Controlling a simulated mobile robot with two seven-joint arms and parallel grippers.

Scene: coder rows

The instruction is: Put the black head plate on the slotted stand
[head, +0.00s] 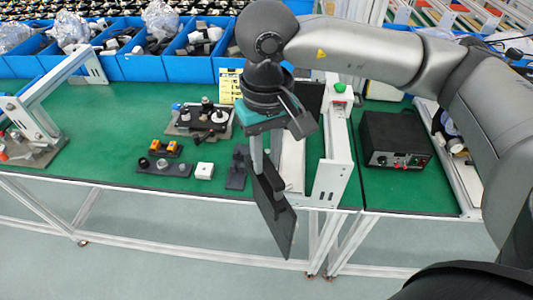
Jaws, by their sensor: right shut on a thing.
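The black head plate (273,215) is a long, dark, flat piece hanging tilted and nearly upright from my right gripper (260,170). The gripper is shut on its upper end and points down, in front of the table's front edge. The plate's lower end hangs past that edge, over the floor in the picture. A small dark stand (237,170) is on the green table just left of the gripper. It looks like the slotted stand, but its slot cannot be made out. My left gripper is not in view.
A white frame with a green button (340,87) stands right of the plate, and a black power box (394,140) is farther right. A white block (204,170) and small fixtures (164,168) lie to the left. Blue bins (140,66) line the back.

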